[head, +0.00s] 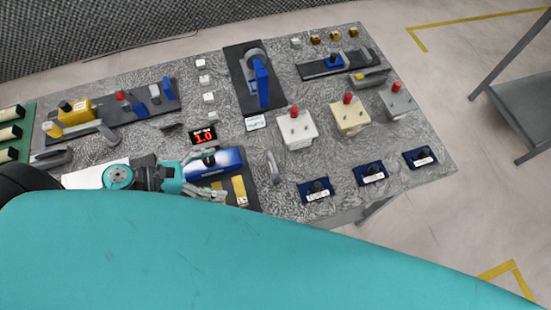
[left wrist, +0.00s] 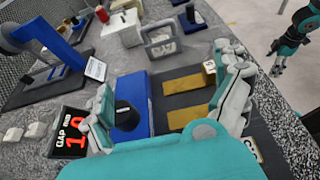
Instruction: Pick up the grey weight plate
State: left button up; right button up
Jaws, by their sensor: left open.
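I cannot tell for certain which piece is the grey weight plate. A grey block with a red knob (head: 398,103) stands at the right end of the row of knobbed blocks. A grey handled piece with a white label (left wrist: 161,43) stands beyond my left gripper; it also shows in the head view (head: 273,167). My left gripper (head: 205,181) is low over the near side of the table. In the left wrist view its fingers (left wrist: 165,112) are spread, with a blue block with a black knob (left wrist: 130,90) between them. My right gripper (left wrist: 279,62) is small at the upper right.
White (head: 297,134) and cream (head: 351,120) knobbed blocks stand left of the grey one. Three dark blue labelled trays (head: 370,173) lie in front. A display reading 1.0 (head: 204,136) and a tall blue fixture (head: 261,82) stand nearby.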

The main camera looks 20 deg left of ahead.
pick_arm(q)
jog(key=b, duration=0.3)
send_near(269, 169)
jog(key=shift+f, duration=0.3)
jog(key=b+x, duration=0.2)
jog(key=x, duration=0.2)
jog(key=shift+w+d, duration=0.25)
jog(key=shift+w, duration=0.05)
jog(key=shift+w+d+f, duration=0.1)
jog(key=shift+w+d, duration=0.15)
jog(key=shift+d, duration=0.15)
jog(key=b+x, duration=0.3)
jog(key=x, duration=0.1)
jog(key=shift+d, duration=0.2)
jog(key=shift+w+d+f, duration=0.15)
jog(key=shift+w+d, duration=0.15)
jog(key=shift+d, duration=0.05)
pick_arm(e)
notch_tip(269, 169, down, 9)
jog(key=shift+s, duration=0.35)
jog(key=shift+a, duration=0.1)
pick_arm(q)
jog(key=shift+c, duration=0.9)
jog(key=c, duration=1.5)
pick_arm(e)
jog(key=shift+s, duration=0.15)
